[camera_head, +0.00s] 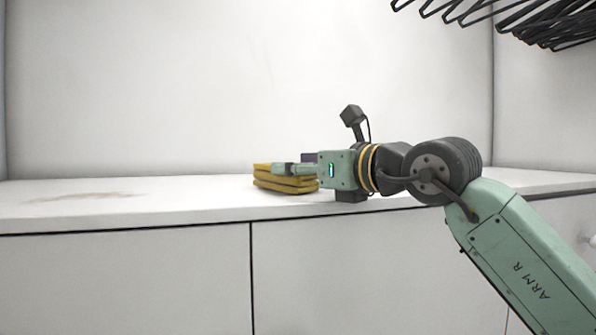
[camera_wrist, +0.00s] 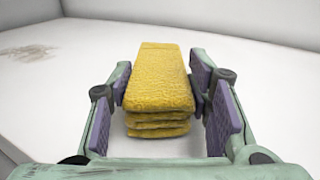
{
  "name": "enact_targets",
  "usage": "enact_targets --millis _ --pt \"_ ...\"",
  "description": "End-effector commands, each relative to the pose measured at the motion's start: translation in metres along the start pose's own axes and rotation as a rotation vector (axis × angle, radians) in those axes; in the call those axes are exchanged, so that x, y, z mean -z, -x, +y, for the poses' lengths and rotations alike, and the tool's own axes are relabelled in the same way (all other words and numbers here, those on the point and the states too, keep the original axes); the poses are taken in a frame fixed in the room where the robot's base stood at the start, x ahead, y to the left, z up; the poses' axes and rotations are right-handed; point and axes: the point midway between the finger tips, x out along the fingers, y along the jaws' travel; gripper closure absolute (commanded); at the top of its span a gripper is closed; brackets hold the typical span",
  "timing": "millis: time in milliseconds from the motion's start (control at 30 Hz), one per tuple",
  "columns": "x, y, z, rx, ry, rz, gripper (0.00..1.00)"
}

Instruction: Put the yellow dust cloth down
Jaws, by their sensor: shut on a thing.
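The yellow dust cloth (camera_head: 264,182) is a folded stack of several layers. It is at my gripper's fingers, at the height of the white countertop (camera_head: 120,198). In the wrist view the cloth (camera_wrist: 160,80) lies lengthwise between the two purple finger pads. My gripper (camera_head: 292,169) is shut on it; in the wrist view the gripper (camera_wrist: 160,90) has a pad on each side of the cloth. The cloth's underside appears on or very close to the countertop; I cannot tell whether it touches. The gripper hides part of the cloth in the head view.
A brownish smear (camera_head: 75,197) marks the countertop at left; it also shows in the wrist view (camera_wrist: 30,53). The back wall (camera_head: 250,80) rises behind. Black wire hangers (camera_head: 530,18) hang at the upper right. The countertop left of the cloth is clear.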

Motion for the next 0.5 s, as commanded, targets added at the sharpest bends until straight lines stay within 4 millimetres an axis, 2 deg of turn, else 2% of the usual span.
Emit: enact_targets --millis 33,133,167,433,500 --pt "0.0166 -0.0031 0.0018 -0.006 -0.007 0.030 1.00" --pt "0.0174 -0.0036 0.0023 -0.008 -0.009 0.033 1.00" --pt "0.0178 -0.0036 0.0022 -0.008 -0.010 0.033 0.53" --pt "0.0193 -0.0032 0.0019 -0.010 -0.015 0.033 0.35" --pt "0.0196 -0.0031 0.0017 -0.009 -0.016 0.032 0.35"
